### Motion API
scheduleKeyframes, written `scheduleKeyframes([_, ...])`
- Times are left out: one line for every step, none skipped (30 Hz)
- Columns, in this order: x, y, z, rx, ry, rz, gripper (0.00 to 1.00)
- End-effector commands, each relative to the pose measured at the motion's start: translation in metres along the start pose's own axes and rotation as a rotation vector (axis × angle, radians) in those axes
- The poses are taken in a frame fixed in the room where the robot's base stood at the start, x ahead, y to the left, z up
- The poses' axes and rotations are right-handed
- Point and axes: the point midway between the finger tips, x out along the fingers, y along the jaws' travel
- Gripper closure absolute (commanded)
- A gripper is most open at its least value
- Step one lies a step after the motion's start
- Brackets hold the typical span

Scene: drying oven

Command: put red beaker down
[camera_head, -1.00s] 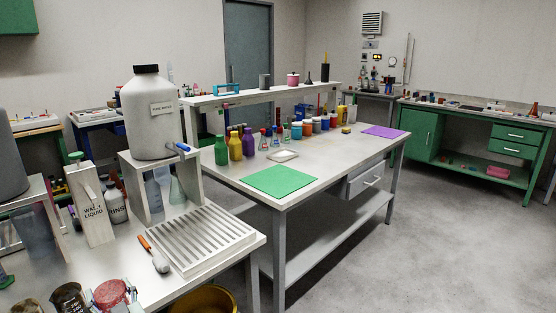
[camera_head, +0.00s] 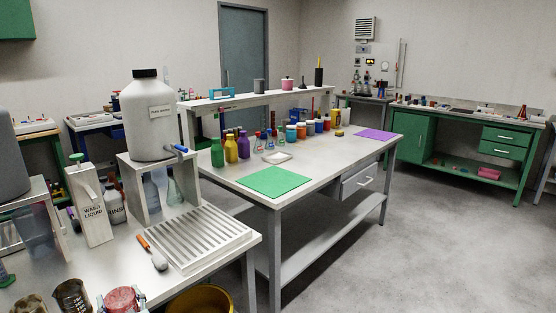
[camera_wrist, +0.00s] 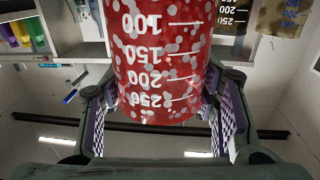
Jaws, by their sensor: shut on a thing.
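The red beaker (camera_wrist: 160,60) fills the middle of the wrist view, with white markings that read upside down and pale spots on its side. My gripper (camera_wrist: 160,110) is shut on it, with a dark padded finger on each side of the glass. In the head view the red beaker (camera_head: 122,299) shows at the bottom edge, with part of my gripper (camera_head: 138,303) beside it. What lies directly under the beaker is cut off there.
A clear beaker with brown residue (camera_head: 72,296) stands left of the red one. The near bench also holds a white ribbed draining rack (camera_head: 200,238), an orange-handled brush (camera_head: 152,253) and a wash liquid bottle (camera_head: 92,205). A yellow bucket (camera_head: 203,300) is below the bench edge.

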Motion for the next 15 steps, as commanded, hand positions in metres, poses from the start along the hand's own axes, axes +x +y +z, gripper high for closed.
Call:
scheduleKeyframes([0.0, 0.009, 0.008, 0.002, -0.004, 0.017, 0.72])
scheduleKeyframes([0.001, 0.013, 0.011, 0.003, -0.004, 0.024, 0.72])
scheduleKeyframes([0.001, 0.019, 0.016, 0.004, -0.004, 0.034, 0.72])
scheduleKeyframes([0.001, 0.025, 0.021, 0.005, -0.005, 0.046, 0.72])
scheduleKeyframes([0.001, 0.031, 0.025, 0.006, -0.004, 0.056, 0.72])
scheduleKeyframes([0.0, 0.039, 0.031, 0.008, -0.004, 0.071, 0.72])
scheduleKeyframes([0.0, 0.044, 0.035, 0.009, -0.004, 0.081, 0.72])
scheduleKeyframes([-0.001, 0.052, 0.042, 0.01, -0.004, 0.095, 0.72])
scheduleKeyframes([-0.002, 0.062, 0.05, 0.012, -0.005, 0.114, 0.72])
scheduleKeyframes([-0.003, 0.069, 0.056, 0.013, -0.004, 0.127, 0.72])
scheduleKeyframes([-0.004, 0.078, 0.064, 0.014, -0.005, 0.144, 0.72])
scheduleKeyframes([-0.006, 0.09, 0.073, 0.015, -0.005, 0.166, 0.72])
scheduleKeyframes([-0.008, 0.099, 0.08, 0.016, -0.004, 0.183, 0.72])
scheduleKeyframes([-0.011, 0.108, 0.088, 0.017, -0.005, 0.2, 0.72])
scheduleKeyframes([-0.014, 0.12, 0.098, 0.018, -0.004, 0.223, 0.72])
